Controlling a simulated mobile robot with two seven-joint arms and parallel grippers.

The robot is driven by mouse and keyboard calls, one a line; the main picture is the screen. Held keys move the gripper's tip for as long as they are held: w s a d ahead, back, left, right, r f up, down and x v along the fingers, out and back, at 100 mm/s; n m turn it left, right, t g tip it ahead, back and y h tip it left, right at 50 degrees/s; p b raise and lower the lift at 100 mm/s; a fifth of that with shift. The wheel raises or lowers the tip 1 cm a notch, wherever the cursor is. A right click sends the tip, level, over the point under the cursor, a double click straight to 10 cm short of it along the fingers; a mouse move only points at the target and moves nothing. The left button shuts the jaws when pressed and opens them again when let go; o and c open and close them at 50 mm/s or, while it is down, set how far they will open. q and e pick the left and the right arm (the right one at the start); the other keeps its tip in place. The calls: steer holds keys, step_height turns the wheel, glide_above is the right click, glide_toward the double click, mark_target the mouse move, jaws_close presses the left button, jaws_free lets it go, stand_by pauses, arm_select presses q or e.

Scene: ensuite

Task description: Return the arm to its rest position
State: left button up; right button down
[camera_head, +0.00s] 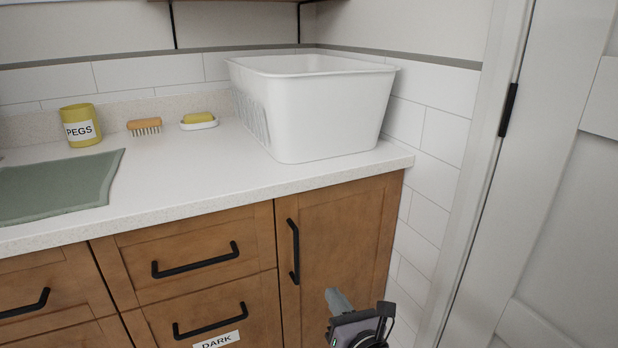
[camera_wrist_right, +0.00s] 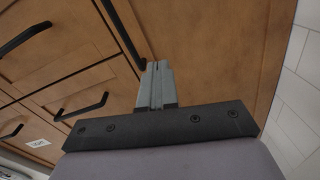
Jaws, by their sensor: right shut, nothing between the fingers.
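My right gripper (camera_head: 338,300) is low in the head view, in front of the wooden cupboard door (camera_head: 340,240) under the counter. In the right wrist view the right gripper (camera_wrist_right: 157,70) shows its two grey fingers closed together with nothing between them. The black vertical door handle (camera_wrist_right: 122,36) is close to the fingertips in that view; I cannot tell whether they touch. My left gripper is not in view.
A white counter (camera_head: 190,180) holds a large white tub (camera_head: 320,115), a yellow PEGS pot (camera_head: 80,125), a brush (camera_head: 145,126) and a soap dish (camera_head: 199,122). Drawers with black handles (camera_head: 195,262) are left of the door. A white door (camera_head: 570,200) stands at right.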

steer(key=s+d+f+m+g+h, duration=0.15)
steer(key=s+d+f+m, duration=0.25)
steer(key=s+m, duration=0.65)
steer(key=s+d+f+m+g+h, duration=0.1)
steer(key=s+d+f+m+g, duration=0.25)
steer(key=s+m, duration=0.65)
steer(key=s+d+f+m+g+h, duration=0.1)
steer(key=s+d+f+m, duration=0.45)
steer(key=m, duration=0.95)
arm_select(q)
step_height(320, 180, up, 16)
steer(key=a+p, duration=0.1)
steer(key=p, duration=1.7)
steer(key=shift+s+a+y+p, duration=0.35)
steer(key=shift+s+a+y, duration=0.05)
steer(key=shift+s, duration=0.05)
arm_select(e)
step_height(320, 180, up, 17)
steer(key=s, duration=0.1)
steer(key=shift+s+d+f+h, duration=0.15)
steer(key=shift+d+f+h, duration=0.05)
steer(key=shift+d+h, duration=0.15)
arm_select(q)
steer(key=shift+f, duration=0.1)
